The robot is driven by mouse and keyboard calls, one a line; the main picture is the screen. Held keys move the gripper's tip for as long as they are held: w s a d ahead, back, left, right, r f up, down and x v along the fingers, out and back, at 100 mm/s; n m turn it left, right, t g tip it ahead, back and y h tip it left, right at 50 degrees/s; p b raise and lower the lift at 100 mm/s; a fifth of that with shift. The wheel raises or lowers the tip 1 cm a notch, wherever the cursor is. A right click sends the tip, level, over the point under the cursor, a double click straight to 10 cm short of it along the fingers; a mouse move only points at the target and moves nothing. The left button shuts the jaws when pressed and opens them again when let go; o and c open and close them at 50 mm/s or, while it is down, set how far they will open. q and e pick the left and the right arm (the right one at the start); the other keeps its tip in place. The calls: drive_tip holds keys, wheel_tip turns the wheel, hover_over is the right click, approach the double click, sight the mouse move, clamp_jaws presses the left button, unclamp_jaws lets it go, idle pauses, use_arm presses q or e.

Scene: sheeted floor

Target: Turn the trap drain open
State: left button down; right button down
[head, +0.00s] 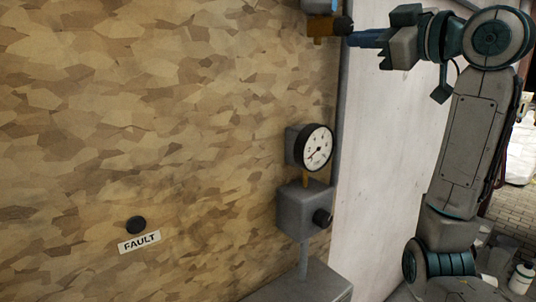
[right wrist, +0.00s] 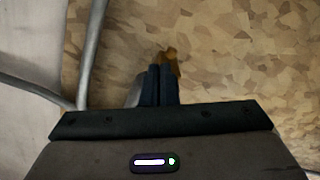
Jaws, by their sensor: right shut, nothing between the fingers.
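A brass-orange fitting (head: 322,27) with a dark end sits at the top of the head view, under a blue-grey part cut off by the frame edge. It looks like the trap drain, but I cannot read its position. My right gripper (head: 352,40) is shut and empty, its blue fingers pointing left with the tips close beside the fitting's dark end. In the right wrist view the closed fingers (right wrist: 160,72) stand side by side, and a brass piece (right wrist: 172,58) shows just past their tips. Whether they touch it I cannot tell. My left gripper is not in view.
A pressure gauge (head: 316,147) and a grey box (head: 303,211) with a black knob are on the chipboard wall below the fitting. A black button (head: 136,225) sits above a FAULT label (head: 139,242). A grey pipe (right wrist: 92,50) runs left of the fingers in the wrist view.

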drive_tip(key=shift+s+a+f, duration=0.15)
drive_tip(key=shift+s+a, duration=0.1)
drive_tip(key=shift+a, duration=0.05)
idle(0.6)
drive_tip(key=shift+s+f, duration=0.1)
drive_tip(key=shift+f, duration=0.2)
drive_tip(key=b+v, duration=0.1)
drive_tip(key=v, duration=0.4)
drive_tip(key=shift+s+d, duration=0.25)
drive_tip(key=shift+d, duration=0.05)
